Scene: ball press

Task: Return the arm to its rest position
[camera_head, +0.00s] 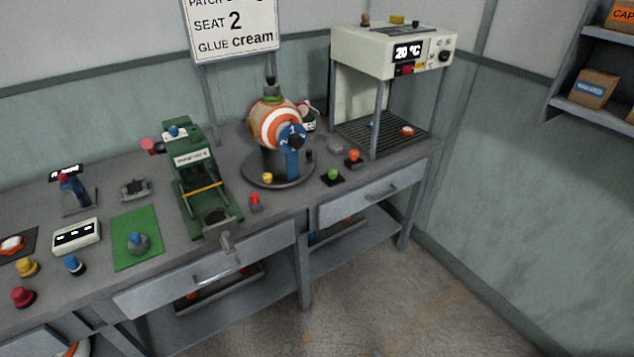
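Neither my arm nor my gripper shows in the head view.
A cream machine (385,50) showing 20 °C stands at the bench's right end. A green mat (133,238), a white box (76,236) and several coloured knobs or buttons lie at left. Shelves (592,112) hang at far right. The floor (400,310) in front is clear.

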